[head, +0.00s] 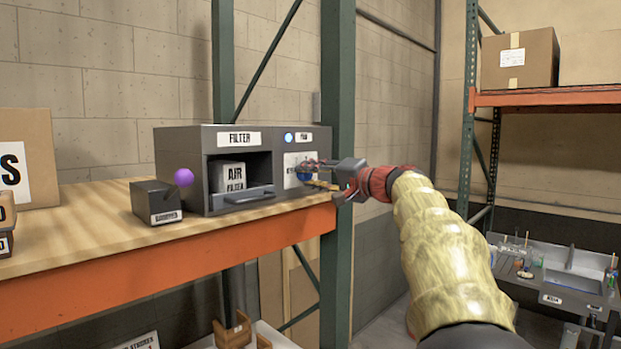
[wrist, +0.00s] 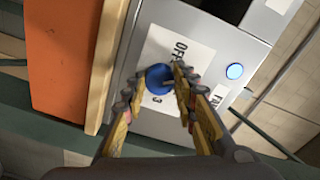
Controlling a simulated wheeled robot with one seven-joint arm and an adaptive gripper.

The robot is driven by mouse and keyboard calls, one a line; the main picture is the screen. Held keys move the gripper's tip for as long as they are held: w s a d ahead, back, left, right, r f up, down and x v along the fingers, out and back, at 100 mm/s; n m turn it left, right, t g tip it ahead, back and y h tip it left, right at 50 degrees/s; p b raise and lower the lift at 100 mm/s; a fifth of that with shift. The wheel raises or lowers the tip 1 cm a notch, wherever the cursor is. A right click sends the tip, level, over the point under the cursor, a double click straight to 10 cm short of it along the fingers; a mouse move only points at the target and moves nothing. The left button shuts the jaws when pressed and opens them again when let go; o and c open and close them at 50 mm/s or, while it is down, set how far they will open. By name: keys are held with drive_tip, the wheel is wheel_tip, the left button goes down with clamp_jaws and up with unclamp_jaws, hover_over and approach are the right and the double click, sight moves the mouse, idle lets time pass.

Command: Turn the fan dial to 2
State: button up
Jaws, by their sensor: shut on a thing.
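The blue fan dial (wrist: 159,77) sits on a white label plate (wrist: 188,52) on the front of the grey unit. In the wrist view the plate shows "OFF" and "3"; other marks are hidden, and I cannot tell where the dial points. My gripper (wrist: 160,86) is shut on the dial, one finger on each side. In the head view my gripper (head: 322,173) reaches the right part of the grey unit (head: 190,145) from the right and partly covers the dial.
A round blue light (head: 289,137) is above the dial. Left of it, an open bay holds an air filter box (head: 232,176). A green rack post (head: 338,90) rises close by my gripper.

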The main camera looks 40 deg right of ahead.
drive_tip(key=m+p, duration=0.4)
drive_tip(key=m, duration=0.7)
drive_tip(key=shift+y, duration=0.3)
idle(0.4)
drive_tip(key=o, duration=1.2)
drive_tip(key=shift+c, duration=0.2)
drive_tip(key=shift+s+d, duration=0.1)
drive_tip(key=s, duration=1.1)
drive_tip(key=shift+s+d+r, duration=0.2)
drive_tip(key=shift+s+d, duration=0.2)
drive_tip(key=shift+d, duration=0.05)
